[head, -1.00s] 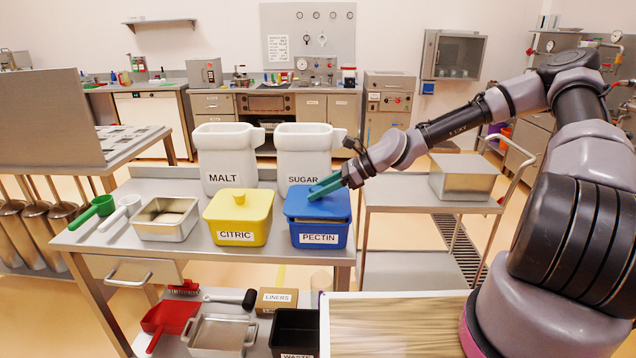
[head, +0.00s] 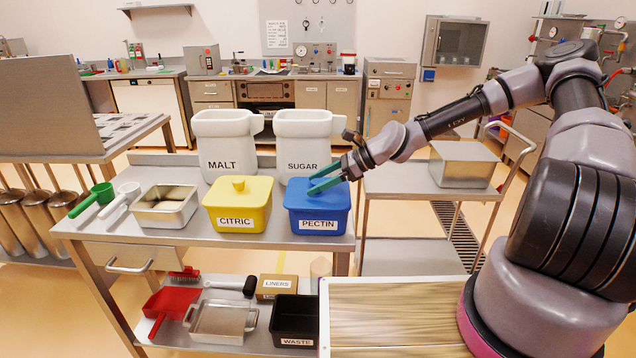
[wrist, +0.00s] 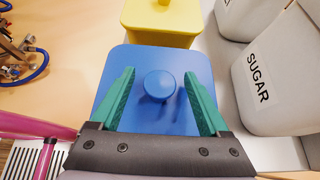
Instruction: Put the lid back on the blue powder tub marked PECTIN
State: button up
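The blue tub marked PECTIN (head: 318,224) stands at the right end of the steel table. Its blue lid (head: 336,197) lies on top of it, looking level and seated. In the wrist view the lid (wrist: 157,119) has a round blue knob (wrist: 158,85) in its middle. My gripper (head: 310,186) is over the lid. In the wrist view my gripper (wrist: 159,74) is open, with one green finger on each side of the knob and a gap between knob and fingers. The lid hides the tub's inside.
The yellow CITRIC tub (head: 238,208) stands close to the left. White MALT (head: 222,148) and SUGAR (head: 302,142) containers stand behind. A steel pan (head: 165,208) and scoops are farther left. A cart (head: 405,187) with a steel box (head: 462,165) is at the right.

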jog(key=v, duration=1.1)
jog(key=s+d+r+n+h, duration=0.2)
jog(key=s+d+n+h, duration=0.4)
jog(key=d+n+h, duration=0.3)
jog(key=s+d+r+n+t, duration=0.1)
jog(key=s+r, duration=0.3)
jog(key=r, duration=0.4)
jog(key=s+d+r+n+t, duration=0.2)
jog(key=s+r, duration=0.3)
jog(key=r, duration=0.4)
jog(key=s+d+r+n+t, duration=0.2)
jog(key=s+d+r+t, duration=0.1)
jog(key=r, duration=0.6)
jog(key=shift+s+d+t+h, duration=0.3)
jog(key=shift+s+d, duration=0.15)
jog(key=shift+s, duration=0.25)
jog(key=shift+r, duration=0.1)
